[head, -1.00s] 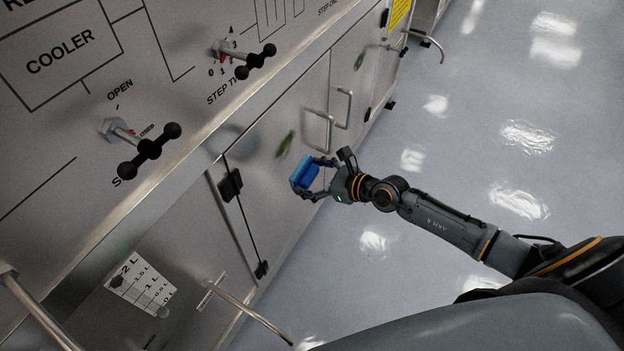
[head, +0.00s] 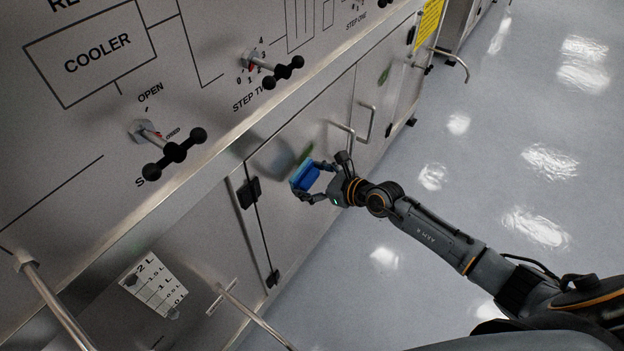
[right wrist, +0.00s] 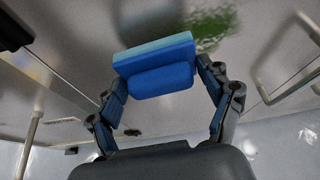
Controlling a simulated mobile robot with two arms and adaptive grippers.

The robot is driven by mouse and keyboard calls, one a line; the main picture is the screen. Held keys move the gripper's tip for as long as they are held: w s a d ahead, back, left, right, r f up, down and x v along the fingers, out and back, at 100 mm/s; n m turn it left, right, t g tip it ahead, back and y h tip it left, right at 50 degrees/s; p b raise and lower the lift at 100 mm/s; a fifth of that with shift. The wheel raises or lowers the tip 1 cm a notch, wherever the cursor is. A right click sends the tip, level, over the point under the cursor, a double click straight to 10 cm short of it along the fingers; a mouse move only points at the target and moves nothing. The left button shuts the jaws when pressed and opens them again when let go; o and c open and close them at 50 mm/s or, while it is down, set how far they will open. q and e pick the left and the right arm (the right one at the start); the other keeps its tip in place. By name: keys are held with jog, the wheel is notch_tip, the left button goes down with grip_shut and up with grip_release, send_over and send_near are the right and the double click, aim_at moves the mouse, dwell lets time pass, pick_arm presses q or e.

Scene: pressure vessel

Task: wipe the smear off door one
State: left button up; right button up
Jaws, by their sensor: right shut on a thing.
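A blue sponge block (head: 306,177) with a paler blue face is in my right gripper (head: 309,181). The fingers are shut on its sides, and the right wrist view shows the block (right wrist: 157,72) between them. A green smear (head: 304,153) is on the steel door (head: 335,95) beside the sponge; the sponge hides part of it in the head view. In the right wrist view the smear (right wrist: 212,24) is up and right of the sponge. Whether the sponge touches the door is unclear. No door number is readable. My left gripper is out of view.
Another green smear (head: 384,75) is on a farther door. Handles stick out from the doors, one (head: 343,131) close to my right gripper. Black-knobbed valve levers (head: 175,152) project from the panel above. The floor (head: 480,130) to the right is clear.

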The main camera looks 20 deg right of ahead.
jog(key=shift+w+a, duration=0.55)
jog(key=shift+w, duration=0.2)
dwell(0.4)
